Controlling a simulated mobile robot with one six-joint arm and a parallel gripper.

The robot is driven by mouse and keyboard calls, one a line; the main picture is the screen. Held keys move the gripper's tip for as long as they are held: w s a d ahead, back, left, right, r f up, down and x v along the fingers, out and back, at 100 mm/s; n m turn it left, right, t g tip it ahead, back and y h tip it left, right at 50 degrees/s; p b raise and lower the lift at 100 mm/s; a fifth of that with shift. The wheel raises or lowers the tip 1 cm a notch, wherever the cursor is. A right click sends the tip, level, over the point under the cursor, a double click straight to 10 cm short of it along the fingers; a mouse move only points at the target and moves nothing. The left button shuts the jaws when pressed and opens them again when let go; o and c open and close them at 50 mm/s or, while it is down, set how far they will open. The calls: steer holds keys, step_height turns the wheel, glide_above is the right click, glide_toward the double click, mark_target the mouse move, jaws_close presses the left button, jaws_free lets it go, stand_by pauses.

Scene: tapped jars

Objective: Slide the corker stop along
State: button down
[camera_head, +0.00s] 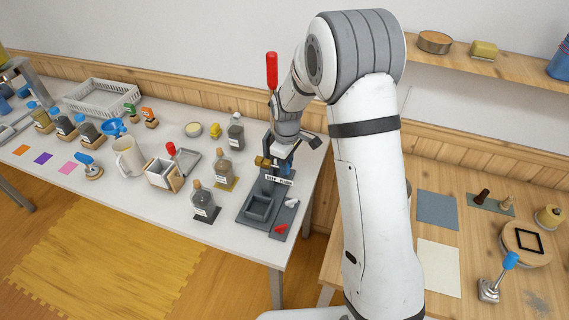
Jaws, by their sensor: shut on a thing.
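The corker (256,207) stands at the right end of the white table. It has a dark grey base with a square recess, an upright column, a small printed label and a tall red-handled lever (272,70). A brass-coloured piece (263,162), which looks like the corker stop, sits on the column above the label. My gripper (282,157) is at the column beside this brass piece, and its jaws are shut on it as far as I can tell. The fingertips are small and partly hidden by the corker, so the exact contact is unclear.
Corked bottles (203,202) stand just left of the corker. A red wedge-shaped piece (281,228) lies on its base. A box of cards (160,174), a mug (128,157) and a white basket (102,97) are farther left. A wooden bench (390,275) is at right.

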steer(key=shift+s+d+b, duration=0.25)
steer(key=shift+d, duration=0.3)
steer(key=shift+s+d+b, duration=0.2)
steer(key=shift+d, duration=0.35)
steer(key=c, duration=1.3)
jaws_free()
step_height(320, 180, up, 8)
steer(key=b, duration=0.1)
